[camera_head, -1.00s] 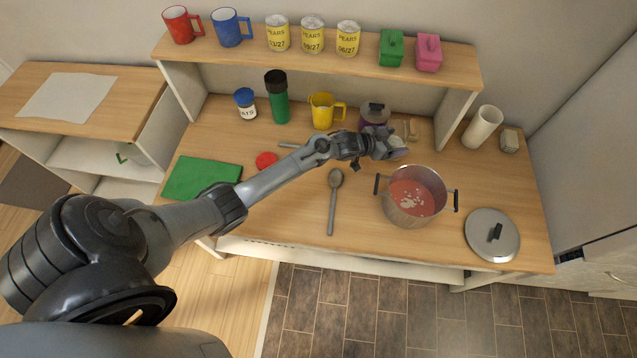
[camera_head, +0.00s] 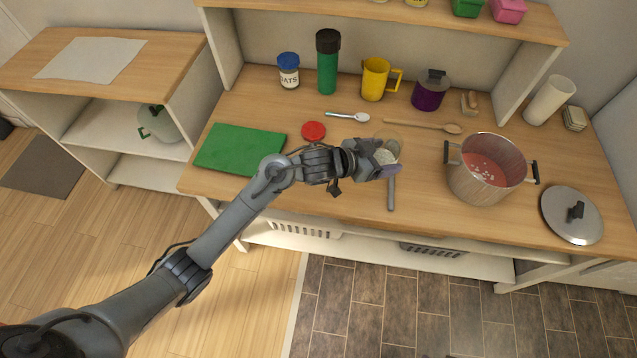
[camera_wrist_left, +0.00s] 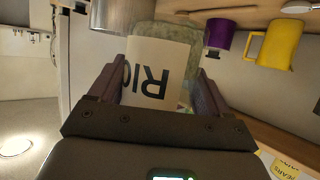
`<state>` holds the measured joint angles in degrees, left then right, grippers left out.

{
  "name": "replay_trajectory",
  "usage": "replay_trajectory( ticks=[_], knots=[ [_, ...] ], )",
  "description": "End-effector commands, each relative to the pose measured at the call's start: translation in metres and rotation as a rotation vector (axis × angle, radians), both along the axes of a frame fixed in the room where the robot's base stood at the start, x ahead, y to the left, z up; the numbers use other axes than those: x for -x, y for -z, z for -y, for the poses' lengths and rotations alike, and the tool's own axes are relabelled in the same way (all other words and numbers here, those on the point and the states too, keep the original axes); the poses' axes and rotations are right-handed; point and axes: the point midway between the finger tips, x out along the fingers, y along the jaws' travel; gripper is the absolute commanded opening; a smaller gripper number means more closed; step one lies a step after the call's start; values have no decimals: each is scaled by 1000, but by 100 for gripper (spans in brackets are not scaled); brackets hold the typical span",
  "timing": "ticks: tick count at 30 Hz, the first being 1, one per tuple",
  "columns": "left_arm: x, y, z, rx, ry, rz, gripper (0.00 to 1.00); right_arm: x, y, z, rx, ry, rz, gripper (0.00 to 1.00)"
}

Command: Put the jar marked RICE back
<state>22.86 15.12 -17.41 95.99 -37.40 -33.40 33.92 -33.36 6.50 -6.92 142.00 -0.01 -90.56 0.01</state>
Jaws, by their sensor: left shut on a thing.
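The RICE jar (camera_head: 386,152) is in my left gripper (camera_head: 377,160), held in front of the wooden spoon and left of the steel pot. In the left wrist view the jar's white label (camera_wrist_left: 160,72) shows "RIC" upside down between the two fingers (camera_wrist_left: 158,95). The jar's top looks open, with pale content, though it is small in the head view. My right gripper is in no view.
A steel pot (camera_head: 483,180) of red soup and its lid (camera_head: 570,215) stand at the right. A grey utensil (camera_head: 391,192) is partly hidden by the jar. The OATS jar (camera_head: 289,72), green flask (camera_head: 327,65), yellow jug (camera_head: 375,80) and purple pot (camera_head: 429,92) line the back. A green board (camera_head: 240,149) lies left.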

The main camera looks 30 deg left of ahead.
Motion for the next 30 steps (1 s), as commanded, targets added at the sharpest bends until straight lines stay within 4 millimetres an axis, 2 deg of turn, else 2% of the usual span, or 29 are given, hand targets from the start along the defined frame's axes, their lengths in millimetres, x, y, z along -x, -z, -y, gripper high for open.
replay_trajectory(
  ticks=[1,7,21,25,30],
  knots=[
    [-1,7,2,2,1,4,33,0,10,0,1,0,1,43],
    [-3,17,-6,1,0,1,33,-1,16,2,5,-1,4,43],
    [-13,68,-92,0,-1,0,33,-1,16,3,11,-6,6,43],
    [-16,77,-107,2,0,1,33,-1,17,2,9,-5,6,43],
    [-16,81,-114,2,1,2,33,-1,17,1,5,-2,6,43]
  ],
)
